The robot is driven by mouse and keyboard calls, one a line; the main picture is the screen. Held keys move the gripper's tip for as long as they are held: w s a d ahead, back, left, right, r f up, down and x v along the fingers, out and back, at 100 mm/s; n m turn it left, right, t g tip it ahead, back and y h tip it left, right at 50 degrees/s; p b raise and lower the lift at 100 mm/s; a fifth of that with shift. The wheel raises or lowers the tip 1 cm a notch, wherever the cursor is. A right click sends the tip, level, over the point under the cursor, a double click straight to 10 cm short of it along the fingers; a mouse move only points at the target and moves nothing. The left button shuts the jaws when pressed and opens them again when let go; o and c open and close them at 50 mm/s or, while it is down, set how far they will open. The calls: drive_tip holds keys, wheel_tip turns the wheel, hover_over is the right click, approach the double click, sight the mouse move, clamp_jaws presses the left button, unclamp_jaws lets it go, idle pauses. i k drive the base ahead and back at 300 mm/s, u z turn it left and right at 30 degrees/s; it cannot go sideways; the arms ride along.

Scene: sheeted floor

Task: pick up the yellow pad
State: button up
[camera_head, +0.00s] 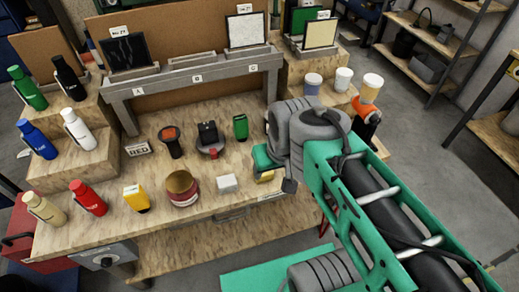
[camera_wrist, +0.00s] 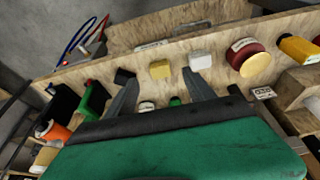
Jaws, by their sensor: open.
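The yellow pad (camera_wrist: 160,69) is a small pale-yellow block lying on the wooden bench near its front edge. In the wrist view it shows whole in the gap between my fingertips, beyond them. In the head view the yellow pad (camera_head: 264,176) is partly hidden by my gripper. My gripper (camera_wrist: 160,78) is open and empty, with one dark finger on each side of the pad in the picture. No contact with the pad shows, and I cannot tell the remaining distance.
A white block (camera_head: 227,183) lies left of the pad, then a red jar (camera_head: 182,188) and a yellow bottle (camera_head: 136,198). A green object (camera_head: 240,127) stands behind. A black block (camera_wrist: 123,76) lies on the pad's other side. Cups (camera_head: 343,79) stand at the back right.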

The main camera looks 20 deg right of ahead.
sight(268, 176)
drive_tip(key=u, duration=3.75)
drive_tip(key=k, duration=0.55)
drive_tip(key=z, duration=0.95)
